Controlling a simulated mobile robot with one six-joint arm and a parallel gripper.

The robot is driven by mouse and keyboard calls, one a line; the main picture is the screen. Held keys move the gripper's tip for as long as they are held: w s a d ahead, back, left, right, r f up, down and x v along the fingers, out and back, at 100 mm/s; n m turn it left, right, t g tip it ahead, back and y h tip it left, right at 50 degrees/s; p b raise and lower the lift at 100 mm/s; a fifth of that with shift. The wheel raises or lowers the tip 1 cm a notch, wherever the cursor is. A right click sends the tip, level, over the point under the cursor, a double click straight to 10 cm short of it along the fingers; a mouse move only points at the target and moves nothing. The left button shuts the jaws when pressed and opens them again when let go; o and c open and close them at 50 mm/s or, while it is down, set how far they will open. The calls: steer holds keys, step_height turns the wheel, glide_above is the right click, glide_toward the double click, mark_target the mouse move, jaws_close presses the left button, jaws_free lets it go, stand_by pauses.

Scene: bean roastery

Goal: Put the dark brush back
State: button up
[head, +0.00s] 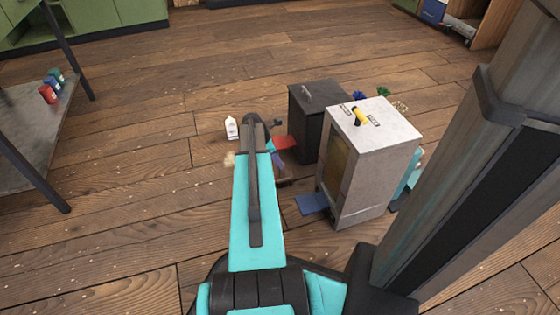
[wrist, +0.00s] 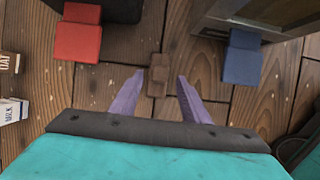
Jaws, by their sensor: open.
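My gripper (wrist: 160,82) points down at the floor with its two purple fingers apart. Nothing is held between them. A small brown block-like thing (wrist: 157,74) lies on the floor ahead of and between the fingertips in the wrist view. I cannot tell whether it is the dark brush. In the head view my gripper (head: 278,160) is partly hidden by my arm, left of the grey cabinet. No other thing is clearly a dark brush.
A milk carton (head: 231,128) stands left.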

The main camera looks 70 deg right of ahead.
steer(key=p+v, duration=0.2)
steer(key=v, duration=0.4)
steer(key=shift+r, duration=0.15)
stand_by(0.6)
